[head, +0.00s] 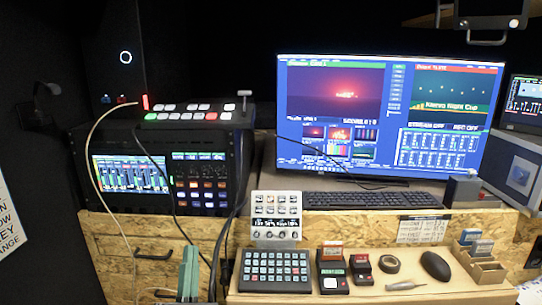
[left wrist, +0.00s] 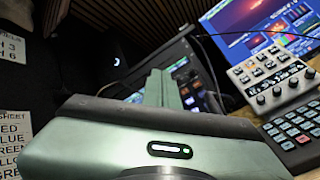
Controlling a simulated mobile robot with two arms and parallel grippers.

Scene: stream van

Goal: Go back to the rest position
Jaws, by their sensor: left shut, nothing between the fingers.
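My left gripper (head: 188,262) is at the bottom of the head view, left of centre. Its pale green fingers point up and are shut with nothing between them. It is in front of the wooden desk front, left of the dark keypad (head: 275,268) and apart from it. In the left wrist view the closed fingers (left wrist: 160,85) stand up in the middle, above the green gripper body. My right gripper is in neither view.
The desk shelf holds a knob panel (head: 276,215), a tape roll (head: 389,264), a mouse (head: 435,266) and card holders (head: 484,270). Behind are a large monitor (head: 388,118), a keyboard (head: 374,199) and a rack unit (head: 155,170) with a switcher and hanging cables.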

